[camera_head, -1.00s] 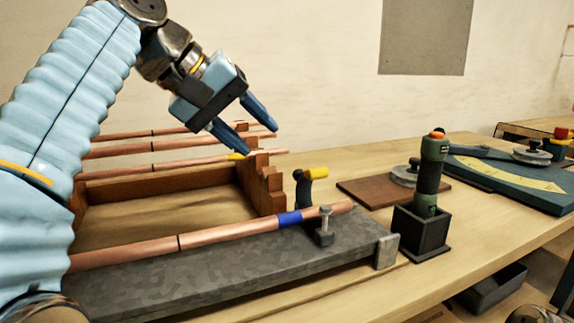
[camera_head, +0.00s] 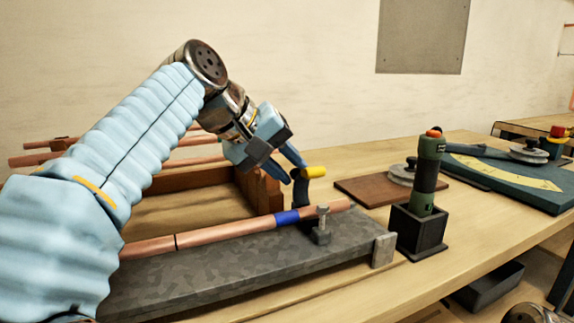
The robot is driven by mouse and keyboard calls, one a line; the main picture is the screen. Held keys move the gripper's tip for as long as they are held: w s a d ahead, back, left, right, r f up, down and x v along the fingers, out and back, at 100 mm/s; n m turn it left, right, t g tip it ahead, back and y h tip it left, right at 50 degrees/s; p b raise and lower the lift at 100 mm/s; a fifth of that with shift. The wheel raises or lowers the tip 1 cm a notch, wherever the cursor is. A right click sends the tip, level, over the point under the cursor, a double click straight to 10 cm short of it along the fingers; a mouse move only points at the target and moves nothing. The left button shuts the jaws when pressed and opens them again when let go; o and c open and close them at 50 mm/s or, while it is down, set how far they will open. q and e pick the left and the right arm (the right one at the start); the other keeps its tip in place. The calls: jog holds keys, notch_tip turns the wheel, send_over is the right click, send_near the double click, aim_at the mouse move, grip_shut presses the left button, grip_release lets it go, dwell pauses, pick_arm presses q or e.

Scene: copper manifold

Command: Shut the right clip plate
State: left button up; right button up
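The right clip plate (camera_head: 301,193) is a dark plate with a yellow grip (camera_head: 313,172) at its top. It stands up behind the copper pipe (camera_head: 255,226), near the pipe's right end. The pipe has a blue band (camera_head: 287,217) and lies along the grey block (camera_head: 250,261). A bolt (camera_head: 322,225) stands upright in front of the pipe. My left gripper (camera_head: 289,168) is just left of the yellow grip, fingers apart and pointing down to the right. I cannot tell whether a finger touches the plate.
A wooden rack (camera_head: 268,196) with several copper pipes stands behind the block. A green tool (camera_head: 427,174) stands in a black holder (camera_head: 418,230) to the right. Behind it are a brown board (camera_head: 365,192) and a teal bender (camera_head: 520,185).

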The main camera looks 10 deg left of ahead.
aim_at(299, 176)
pick_arm(q)
grip_shut()
jog(key=shift+s+d+m+t+y+b, duration=0.5)
jog(key=shift+s+d+m+t+b, duration=0.1)
jog(key=shift+s+t+b, duration=0.3)
jog(key=shift+s+d+f+m+t+y+b, duration=0.1)
jog(key=shift+s+d+m+t+y+b, duration=0.3)
jog(key=shift+t+b, duration=0.4)
jog(key=shift+s+d+m+t+y+b, duration=0.15)
jog(key=shift+s+m+t+y+b, duration=0.25)
jog(key=shift+t+b, duration=0.35)
jog(key=shift+o, duration=2.1)
grip_release()
